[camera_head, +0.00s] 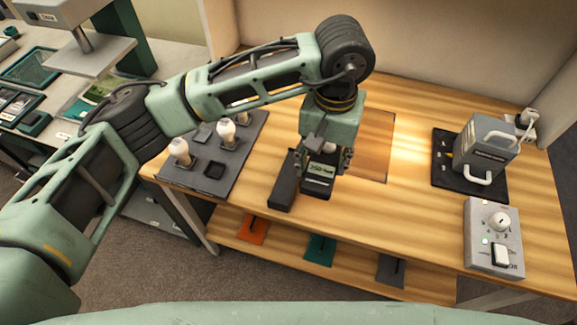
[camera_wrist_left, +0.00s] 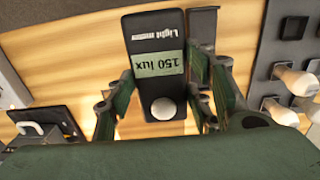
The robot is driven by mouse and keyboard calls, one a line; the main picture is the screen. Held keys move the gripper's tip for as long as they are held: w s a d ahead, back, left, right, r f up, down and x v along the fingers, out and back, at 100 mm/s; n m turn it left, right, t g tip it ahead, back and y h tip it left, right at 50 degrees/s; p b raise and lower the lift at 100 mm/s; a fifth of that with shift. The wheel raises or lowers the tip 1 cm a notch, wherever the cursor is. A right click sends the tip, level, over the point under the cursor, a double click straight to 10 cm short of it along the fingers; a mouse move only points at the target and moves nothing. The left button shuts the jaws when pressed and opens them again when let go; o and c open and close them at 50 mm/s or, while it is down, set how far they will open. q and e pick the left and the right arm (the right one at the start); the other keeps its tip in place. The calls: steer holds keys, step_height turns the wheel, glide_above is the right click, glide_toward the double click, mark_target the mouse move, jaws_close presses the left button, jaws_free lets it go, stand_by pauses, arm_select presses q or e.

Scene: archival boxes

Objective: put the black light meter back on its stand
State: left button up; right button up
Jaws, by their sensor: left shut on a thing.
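The black light meter (camera_head: 318,185) is in my left gripper (camera_head: 323,158), over the front middle of the wooden table. The left wrist view shows the meter (camera_wrist_left: 158,70) with its name label, a green display reading 150 lux and a white dome. The fingers of my left gripper (camera_wrist_left: 160,105) are shut on its two sides. A dark long block (camera_head: 284,184), which looks like the stand, lies just left of the meter; part of it shows in the wrist view (camera_wrist_left: 203,26). I cannot tell whether meter and block touch. My right gripper is not in view.
A grey board (camera_head: 212,178) with several white bulbs is left of the meter. A grey lamp box (camera_head: 486,148) on a black mat and a grey control box (camera_head: 493,240) stand at the right. The table (camera_head: 415,215) between is clear. Coloured pieces lie on the lower shelf.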

arm_select(q)
steer(key=p, duration=0.2)
glide_above(288, 177)
step_height(288, 177, down, 4)
steer(key=shift+d+f, duration=0.1)
steer(key=shift+f, duration=0.35)
step_height(288, 177, down, 3)
steer(key=shift+f+p, duration=0.15)
steer(key=shift+p, duration=0.6)
steer(key=shift+f, duration=0.2)
steer(key=shift+f, duration=0.1)
steer(key=shift+w+f+b, duration=0.1)
steer(key=shift+b, duration=0.2)
steer(key=o, duration=1.4)
